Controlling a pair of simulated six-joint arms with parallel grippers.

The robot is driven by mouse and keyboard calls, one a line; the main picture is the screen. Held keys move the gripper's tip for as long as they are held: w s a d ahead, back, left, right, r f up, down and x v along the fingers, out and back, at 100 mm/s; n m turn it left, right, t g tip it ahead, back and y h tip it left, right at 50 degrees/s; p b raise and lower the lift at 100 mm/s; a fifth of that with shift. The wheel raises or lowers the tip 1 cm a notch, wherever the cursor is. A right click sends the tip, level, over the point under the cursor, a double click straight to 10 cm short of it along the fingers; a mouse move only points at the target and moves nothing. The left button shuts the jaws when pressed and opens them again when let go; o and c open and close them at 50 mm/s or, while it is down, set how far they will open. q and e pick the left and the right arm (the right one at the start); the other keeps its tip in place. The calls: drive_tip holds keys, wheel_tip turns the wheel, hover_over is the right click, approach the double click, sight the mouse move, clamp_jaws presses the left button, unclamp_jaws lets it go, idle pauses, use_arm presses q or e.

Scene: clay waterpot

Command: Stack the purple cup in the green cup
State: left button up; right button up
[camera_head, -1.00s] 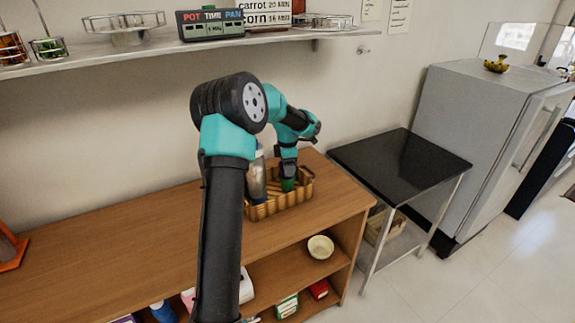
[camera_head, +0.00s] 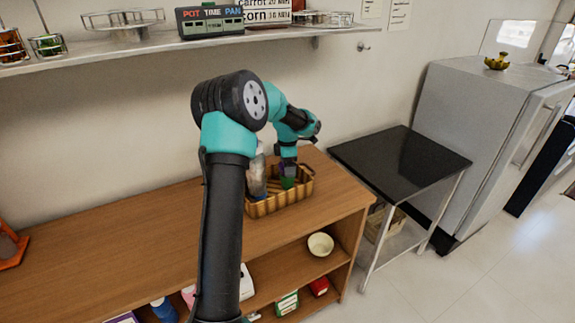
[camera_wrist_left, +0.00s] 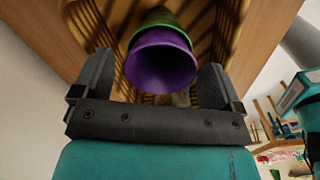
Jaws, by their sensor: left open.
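The purple cup (camera_wrist_left: 160,62) is between the fingers of my left gripper (camera_wrist_left: 154,80) in the left wrist view, its mouth facing the camera. The green cup (camera_wrist_left: 157,22) shows as a rim and side just behind it; the purple cup appears to sit in it. In the head view the green cup (camera_head: 288,183) stands in the wicker basket (camera_head: 262,209), with my left gripper (camera_head: 288,170) directly above. The gripper is open, its fingers on either side of the purple cup. My right gripper is not in view.
A pale bottle-like object (camera_head: 256,175) stands in the basket beside my left gripper. A cream bowl (camera_head: 320,245) sits on the shelf below. A black-topped table (camera_head: 400,160) stands to the right.

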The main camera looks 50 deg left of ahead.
use_arm(q)
wheel_tip(320, 180, up, 13)
idle(0.6)
idle(0.5)
